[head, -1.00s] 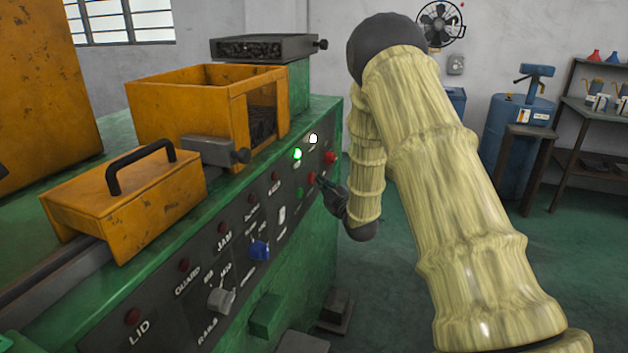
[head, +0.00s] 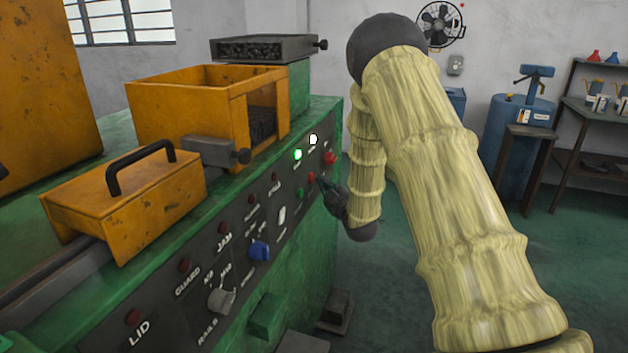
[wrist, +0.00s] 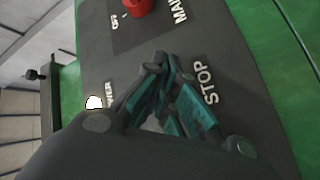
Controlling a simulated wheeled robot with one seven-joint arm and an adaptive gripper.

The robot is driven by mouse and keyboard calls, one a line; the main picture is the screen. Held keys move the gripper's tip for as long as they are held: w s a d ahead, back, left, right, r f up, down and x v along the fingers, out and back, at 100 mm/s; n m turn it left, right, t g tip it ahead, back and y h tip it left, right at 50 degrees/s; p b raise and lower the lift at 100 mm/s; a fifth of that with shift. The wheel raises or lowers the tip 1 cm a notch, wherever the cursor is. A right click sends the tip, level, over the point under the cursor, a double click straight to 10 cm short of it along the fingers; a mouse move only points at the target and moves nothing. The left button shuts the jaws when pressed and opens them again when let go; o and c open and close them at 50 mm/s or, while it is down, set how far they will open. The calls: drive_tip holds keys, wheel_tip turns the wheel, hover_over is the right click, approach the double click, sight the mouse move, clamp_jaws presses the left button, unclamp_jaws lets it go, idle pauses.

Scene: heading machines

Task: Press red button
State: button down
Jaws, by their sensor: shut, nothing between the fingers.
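A small red button (head: 311,177) sits on the dark control panel of the green machine, beside a green button (head: 299,192). A larger red knob (head: 330,157) is farther along the panel; it also shows at the top of the wrist view (wrist: 137,7), near a "MAIN" label. My gripper (head: 322,183) is shut and empty, its fingertips just right of the small red button; a small gap seems to lie between them. In the wrist view my shut fingers (wrist: 160,85) lie beside the "STOP" label (wrist: 209,82) and hide the panel behind them, including any button there.
The panel also carries a lit green lamp (head: 297,154), a lit white lamp (head: 313,139), a blue selector (head: 259,250) and a grey selector (head: 221,299). An orange bin (head: 190,105) stands on top. Open floor lies right of the machine.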

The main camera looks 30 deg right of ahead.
drive_tip(key=shift+w+a, duration=0.15)
drive_tip(key=shift+w, duration=0.05)
drive_tip(key=shift+w+a, duration=0.15)
drive_tip(key=shift+a, duration=0.05)
drive_tip(key=shift+d, duration=0.1)
idle(0.6)
drive_tip(key=shift+s+d, duration=0.15)
drive_tip(key=shift+s, duration=0.25)
drive_tip(key=s+d, duration=0.4)
drive_tip(key=shift+s, duration=0.2)
idle(0.5)
idle(0.6)
